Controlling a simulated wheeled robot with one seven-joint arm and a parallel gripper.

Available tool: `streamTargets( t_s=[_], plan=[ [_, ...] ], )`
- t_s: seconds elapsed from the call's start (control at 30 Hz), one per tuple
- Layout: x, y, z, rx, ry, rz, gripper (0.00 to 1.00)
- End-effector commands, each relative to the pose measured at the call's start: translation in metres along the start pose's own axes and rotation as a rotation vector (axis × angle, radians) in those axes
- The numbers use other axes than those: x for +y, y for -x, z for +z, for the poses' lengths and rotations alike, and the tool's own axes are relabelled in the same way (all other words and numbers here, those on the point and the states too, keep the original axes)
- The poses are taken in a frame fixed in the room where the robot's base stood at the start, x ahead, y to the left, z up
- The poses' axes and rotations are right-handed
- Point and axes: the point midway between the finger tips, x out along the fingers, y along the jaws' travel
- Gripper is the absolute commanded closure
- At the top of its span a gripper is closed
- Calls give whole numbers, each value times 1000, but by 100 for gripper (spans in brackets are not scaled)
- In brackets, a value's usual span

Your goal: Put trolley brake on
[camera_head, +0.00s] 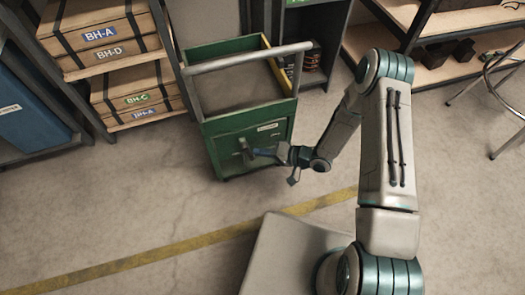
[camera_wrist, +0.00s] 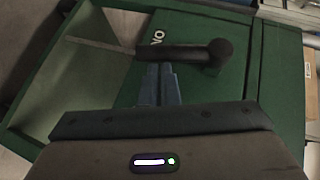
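The green trolley (camera_head: 222,128) stands upright on the floor in the head view, with a grey push bar along its top. A small lever (camera_head: 244,147) sits on its front panel. In the wrist view the dark lever (camera_wrist: 190,52) lies across the green panel, its round pivot end at the right and its handle pointing left. White sideways lettering, seemingly "ON" (camera_wrist: 157,36), shows right beside the handle. My gripper (camera_head: 254,152) is at the panel. Its blue fingers (camera_wrist: 160,70) are together, tips at the handle's near side; contact cannot be told for certain.
Shelves with wooden boxes (camera_head: 100,40) stand left of the trolley, with a blue bin (camera_head: 25,110) nearby. A dark shelf unit (camera_head: 315,40) is behind, and a metal stool (camera_head: 500,90) is at the right. The floor in front is clear, with a yellow line (camera_head: 170,252).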

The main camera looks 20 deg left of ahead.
Motion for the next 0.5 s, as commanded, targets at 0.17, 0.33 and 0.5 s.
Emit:
streamTargets(
  t_s=[0.17,0.33,0.5],
  plan=[
    [1,0,1,-1,0,2,100],
    [1,0,1,-1,0,3,100],
    [0,8,-6,1,1,3,100]
  ],
)
